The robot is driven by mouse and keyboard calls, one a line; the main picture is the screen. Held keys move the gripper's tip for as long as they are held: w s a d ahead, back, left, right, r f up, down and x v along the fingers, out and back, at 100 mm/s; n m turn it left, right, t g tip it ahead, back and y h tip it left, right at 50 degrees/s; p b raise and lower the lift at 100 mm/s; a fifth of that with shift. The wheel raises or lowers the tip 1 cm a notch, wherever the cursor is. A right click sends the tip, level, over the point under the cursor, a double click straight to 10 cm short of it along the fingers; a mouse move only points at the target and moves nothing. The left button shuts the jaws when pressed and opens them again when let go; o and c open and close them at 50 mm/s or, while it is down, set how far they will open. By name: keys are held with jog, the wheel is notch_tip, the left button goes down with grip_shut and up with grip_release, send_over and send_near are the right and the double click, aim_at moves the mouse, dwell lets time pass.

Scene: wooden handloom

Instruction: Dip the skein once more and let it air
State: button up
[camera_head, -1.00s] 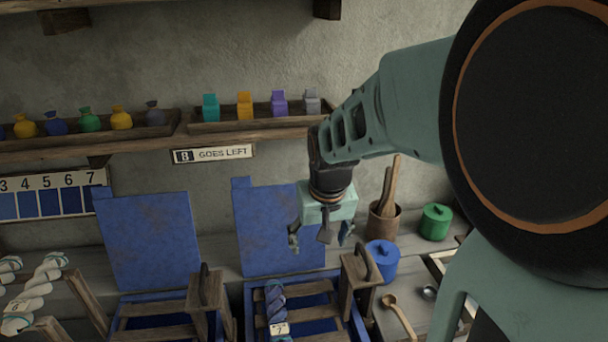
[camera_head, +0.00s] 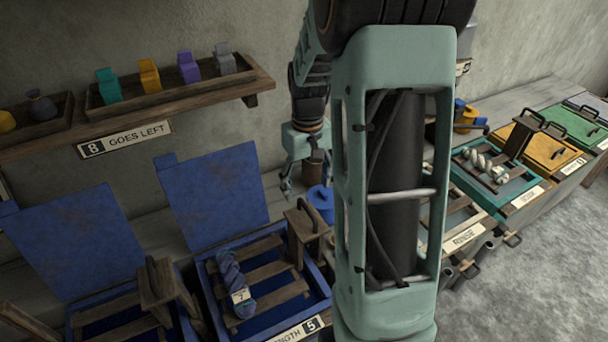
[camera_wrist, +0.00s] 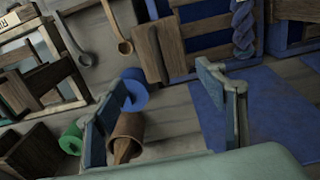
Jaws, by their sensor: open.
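The blue-purple skein (camera_head: 232,280) with a white tag marked 7 lies on the wooden slats (camera_head: 272,271) across the open blue vat (camera_head: 323,296), whose plate ends in "NGTH 5". In the wrist view the skein (camera_wrist: 243,28) is at the top right, with its end cut off. My gripper (camera_head: 300,182) is open and empty, up behind the vat and to the right of its raised blue lid (camera_head: 218,200). In the wrist view my gripper's two fingers (camera_wrist: 170,80) are spread apart, with nothing held between them. The liquid's surface is hardly visible.
A second open blue vat (camera_head: 125,325) stands to the left. A blue lidded pot (camera_head: 321,203) and a brown pot (camera_head: 313,173) stand near my gripper. A rinse tray (camera_head: 463,215), a teal vat with a pale skein (camera_head: 485,165) and a yellow vat (camera_head: 548,150) line the right.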

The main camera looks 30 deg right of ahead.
aim_at(307, 207)
jog(key=shift+f+b, duration=3.25)
jog(key=shift+f, duration=1.3)
grip_shut()
